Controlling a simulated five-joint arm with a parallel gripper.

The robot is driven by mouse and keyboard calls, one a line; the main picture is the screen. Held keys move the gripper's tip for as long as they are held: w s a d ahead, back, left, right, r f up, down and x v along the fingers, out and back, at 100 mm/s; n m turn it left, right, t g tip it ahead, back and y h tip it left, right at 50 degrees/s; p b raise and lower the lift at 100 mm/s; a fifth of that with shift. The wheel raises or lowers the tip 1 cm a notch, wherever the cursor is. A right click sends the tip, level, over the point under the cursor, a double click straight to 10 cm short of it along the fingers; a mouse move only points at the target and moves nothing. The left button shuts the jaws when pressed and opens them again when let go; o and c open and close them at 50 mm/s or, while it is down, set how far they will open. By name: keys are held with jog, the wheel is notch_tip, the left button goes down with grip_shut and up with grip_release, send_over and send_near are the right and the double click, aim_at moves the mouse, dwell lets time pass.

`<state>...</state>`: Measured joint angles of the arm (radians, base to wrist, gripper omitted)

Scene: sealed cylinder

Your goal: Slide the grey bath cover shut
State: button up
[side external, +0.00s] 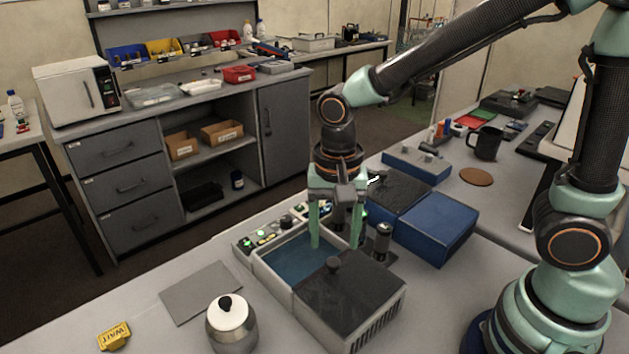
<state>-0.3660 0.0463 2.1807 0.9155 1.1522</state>
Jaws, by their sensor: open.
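The grey bath cover (350,292) is a dark flat lid with a round knob (333,265) on top. It lies over the near right part of the bath (272,285), a pale box with vents on its side. The far left part of the bath is uncovered and shows blue liquid (295,259). My gripper (334,243) points down above the uncovered part, just behind the knob. Its green fingers are apart, and nothing shows between them. Whether a fingertip touches the liquid or the cover I cannot tell.
A small dark metal cylinder (382,241) stands right of the bath, near blue boxes with dark lids (435,235). A control panel with green lights (265,238) lies behind the bath. A white-lidded metal pot (231,325), a grey plate (200,292) and a yellow WAIT tag (114,337) are at front left.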

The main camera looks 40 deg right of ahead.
aim_at(333, 261)
jog(key=shift+f, duration=2.45)
grip_shut()
jog(key=shift+r, duration=0.1)
